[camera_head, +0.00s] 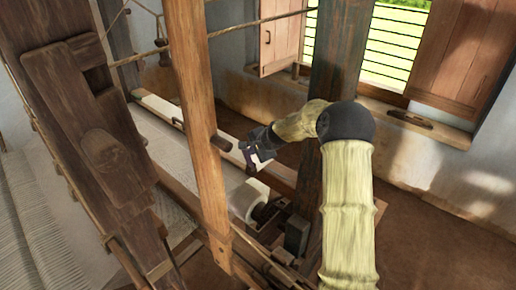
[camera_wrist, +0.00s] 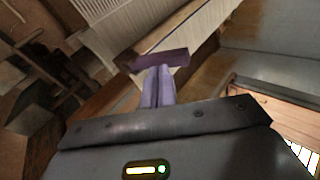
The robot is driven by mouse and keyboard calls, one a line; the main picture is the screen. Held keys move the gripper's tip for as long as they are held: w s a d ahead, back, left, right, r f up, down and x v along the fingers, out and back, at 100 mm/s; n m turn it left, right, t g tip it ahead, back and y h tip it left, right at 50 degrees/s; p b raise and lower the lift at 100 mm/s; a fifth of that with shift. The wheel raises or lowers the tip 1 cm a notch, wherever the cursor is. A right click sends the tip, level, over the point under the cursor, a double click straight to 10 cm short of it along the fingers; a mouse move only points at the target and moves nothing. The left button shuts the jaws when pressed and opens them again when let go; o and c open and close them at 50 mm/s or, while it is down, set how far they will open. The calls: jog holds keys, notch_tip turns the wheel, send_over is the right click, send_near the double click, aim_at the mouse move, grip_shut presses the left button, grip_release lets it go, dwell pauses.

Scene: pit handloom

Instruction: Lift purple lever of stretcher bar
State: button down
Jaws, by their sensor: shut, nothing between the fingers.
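The purple lever (camera_wrist: 170,59) is a short, flat, dark purple piece in the wrist view, lying crosswise just beyond my fingertips. My gripper (camera_wrist: 156,72) is shut, with its two pale fingers side by side and nothing between them. The fingertips overlap the lever's near edge in the picture; I cannot tell whether they touch it. In the head view my gripper (camera_head: 250,165) hangs beside the loom, right of the wooden post. The lever cannot be told apart from the gripper there. The rest of the stretcher bar is not clear.
An upright wooden post (camera_head: 198,120) stands left of my gripper. A cloth roll (camera_head: 248,200) lies below it. White warp threads (camera_wrist: 125,28) stretch beyond the lever. A dark post (camera_head: 337,70) stands behind my arm. Open floor (camera_head: 440,235) is at the right.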

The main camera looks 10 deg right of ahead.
aim_at(247, 158)
jog(key=shift+w+a+f, duration=0.25)
jog(key=shift+w+f, duration=0.1)
jog(key=shift+w, duration=0.4)
jog(key=shift+w+a+b, duration=0.35)
jog(key=shift+w+a, duration=0.25)
jog(key=shift+w, duration=0.1)
jog(key=shift+s+d+f, duration=0.1)
jog(key=shift+s+d, duration=0.05)
jog(key=shift+d, duration=0.05)
jog(key=shift+s+d+b, duration=0.3)
jog(key=shift+s+b, duration=0.15)
jog(key=shift+b, duration=0.25)
jog(key=shift+s+d, duration=0.1)
jog(key=shift+s, duration=0.05)
